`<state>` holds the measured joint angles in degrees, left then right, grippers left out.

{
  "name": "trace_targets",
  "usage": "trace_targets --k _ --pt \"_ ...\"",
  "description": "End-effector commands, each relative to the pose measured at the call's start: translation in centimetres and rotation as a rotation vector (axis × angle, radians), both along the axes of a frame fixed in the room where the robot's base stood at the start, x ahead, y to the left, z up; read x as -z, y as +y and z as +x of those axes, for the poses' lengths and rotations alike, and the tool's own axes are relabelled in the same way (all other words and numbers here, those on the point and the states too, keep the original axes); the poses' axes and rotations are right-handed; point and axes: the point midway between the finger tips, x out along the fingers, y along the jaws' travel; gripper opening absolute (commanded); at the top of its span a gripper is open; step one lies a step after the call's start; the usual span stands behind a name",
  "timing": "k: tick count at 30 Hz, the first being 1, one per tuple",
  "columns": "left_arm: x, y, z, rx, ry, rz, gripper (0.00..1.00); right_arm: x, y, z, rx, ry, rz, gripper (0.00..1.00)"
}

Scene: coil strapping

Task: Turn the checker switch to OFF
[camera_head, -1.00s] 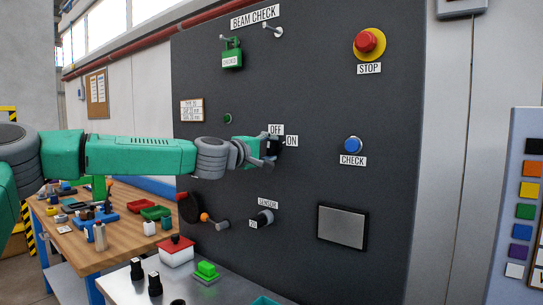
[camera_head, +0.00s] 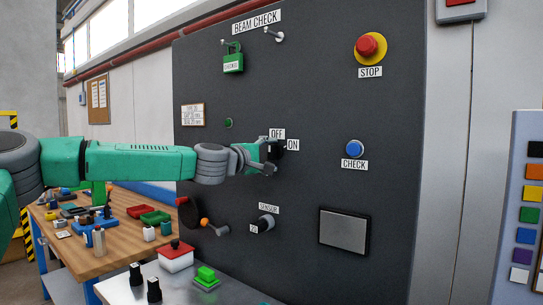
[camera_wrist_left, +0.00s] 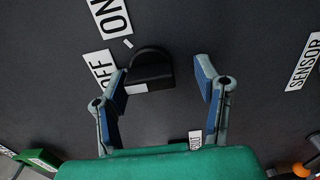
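The checker switch is a black rotary knob (camera_head: 279,148) on the dark panel, beside an OFF label (camera_head: 277,133) and an ON label (camera_head: 293,145). The OFF label (camera_wrist_left: 100,68) is partly covered by a finger. My left gripper (camera_wrist_left: 163,76) is open, with the knob between the lines of its fingers, nearer the left finger. I see no clear contact. In the head view the gripper (camera_head: 269,159) partly hides the knob. My right gripper is not in view.
The panel also carries a blue CHECK button (camera_head: 354,148), a red STOP button (camera_head: 369,47), a SENSOR knob (camera_head: 266,223), a crank handle (camera_head: 207,222) and a green padlock (camera_head: 233,62). A metal table (camera_head: 131,285) with small controls stands below.

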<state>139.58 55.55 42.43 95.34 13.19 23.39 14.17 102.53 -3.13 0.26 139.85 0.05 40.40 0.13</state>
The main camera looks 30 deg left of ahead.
Motion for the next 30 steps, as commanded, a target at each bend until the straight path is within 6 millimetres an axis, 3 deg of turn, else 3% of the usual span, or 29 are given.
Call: trace_targets --k 10,21,30 --pt "-0.6 -0.1 -1.1 0.0 -0.007 0.001 0.57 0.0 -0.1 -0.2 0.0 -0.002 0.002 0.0" --pt "-0.3 0.9 -8.1 -0.001 -0.007 -0.005 0.57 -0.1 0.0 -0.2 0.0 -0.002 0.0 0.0" --pt "-0.1 1.2 -11.2 -0.002 -0.003 -0.002 0.57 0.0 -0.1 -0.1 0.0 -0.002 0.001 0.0"
